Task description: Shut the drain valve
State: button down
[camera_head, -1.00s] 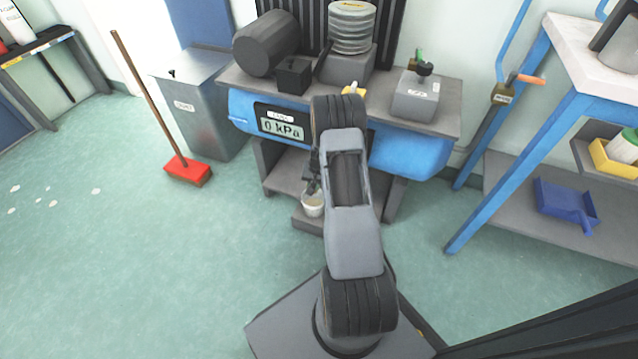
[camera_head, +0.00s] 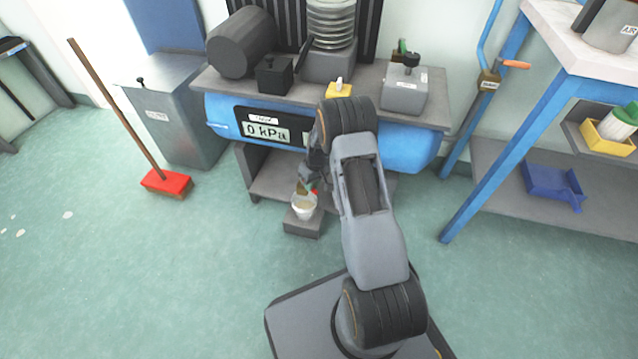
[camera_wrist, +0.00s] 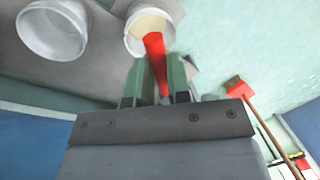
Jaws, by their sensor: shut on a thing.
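The red valve handle (camera_wrist: 154,55) is a narrow red lever seen between my gripper's green fingers in the wrist view. A small red part of it (camera_head: 314,191) shows just above the cup in the head view. My gripper (camera_wrist: 159,78) is shut on this handle, under the front of the blue tank (camera_head: 405,150); it also shows in the head view (camera_head: 307,180). The valve body is hidden. A white cup (camera_head: 304,210) with yellowish contents stands below, close to the fingertips; it also shows in the wrist view (camera_wrist: 133,45). The tank's display (camera_head: 265,131) reads 0 kPa.
The cup stands on a grey block (camera_head: 302,228) before the tank's stand. A red broom (camera_head: 167,184) and a grey bin (camera_head: 178,110) are at left. A blue-legged table (camera_head: 500,175) is at right. The floor between is clear.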

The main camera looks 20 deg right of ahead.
dwell(0.4)
jog(key=c, duration=1.1)
grip_release()
jog(key=shift+w+d+r+p, duration=0.1)
jog(key=shift+d+r+p, duration=0.3)
jog(key=shift+r, duration=0.85)
jog(key=shift+s+d+r+p, duration=0.1)
jog(key=shift+r+p, duration=0.5)
jog(key=shift+r, duration=0.6)
jog(key=shift+w+d+r+p, duration=0.15)
jog(key=shift+r+p, duration=0.35)
jog(key=shift+r, duration=0.75)
